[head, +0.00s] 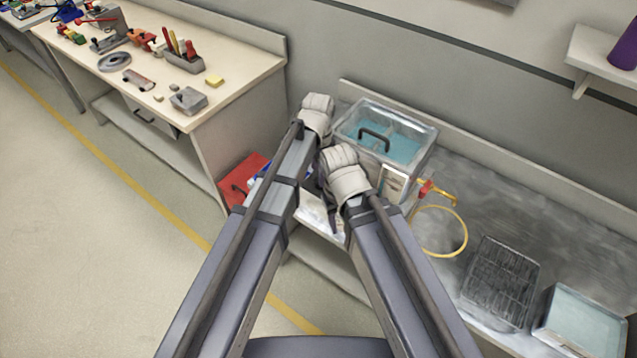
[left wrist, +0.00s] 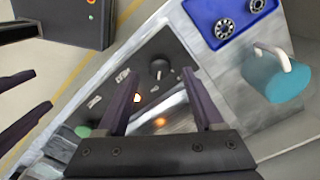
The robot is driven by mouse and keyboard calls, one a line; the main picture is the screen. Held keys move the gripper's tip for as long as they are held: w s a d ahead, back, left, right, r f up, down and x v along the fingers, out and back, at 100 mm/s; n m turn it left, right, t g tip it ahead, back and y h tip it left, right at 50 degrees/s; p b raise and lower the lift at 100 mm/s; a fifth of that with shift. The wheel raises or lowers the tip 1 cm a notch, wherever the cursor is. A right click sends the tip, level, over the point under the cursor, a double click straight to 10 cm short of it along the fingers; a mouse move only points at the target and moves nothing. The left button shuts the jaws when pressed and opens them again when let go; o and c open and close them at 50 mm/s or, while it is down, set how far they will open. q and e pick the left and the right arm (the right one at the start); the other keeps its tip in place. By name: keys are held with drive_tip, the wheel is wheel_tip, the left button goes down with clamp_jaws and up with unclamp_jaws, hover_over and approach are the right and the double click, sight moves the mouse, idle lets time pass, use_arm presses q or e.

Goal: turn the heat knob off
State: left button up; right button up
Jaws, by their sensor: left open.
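The heat knob (left wrist: 158,68) is a round black knob with a small pale pointer mark, on a dark panel (left wrist: 178,48) in the left wrist view. My left gripper (left wrist: 160,76) is open and empty, and its two fingers lie on either side of the knob in that view. I cannot tell whether they touch it. Two fingers of my right gripper (left wrist: 43,89) stand apart at the left edge of that view. In the head view my wrists hide the knob.
A metal bath (head: 427,146) with teal liquid and a dark handle stands by the wall. A yellow hose (head: 466,235), a wire rack (head: 500,283) and a shallow tray (head: 545,320) lie on the metal counter. A blue tray (left wrist: 212,22) holds two ring-like parts. A tool bench (head: 235,70) stands left.

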use_arm(q)
drive_tip(key=shift+f+b, duration=1.05)
drive_tip(key=shift+f, duration=0.5)
use_arm(e)
wheel_tip(320, 180, down, 3)
use_arm(q)
clamp_jaws()
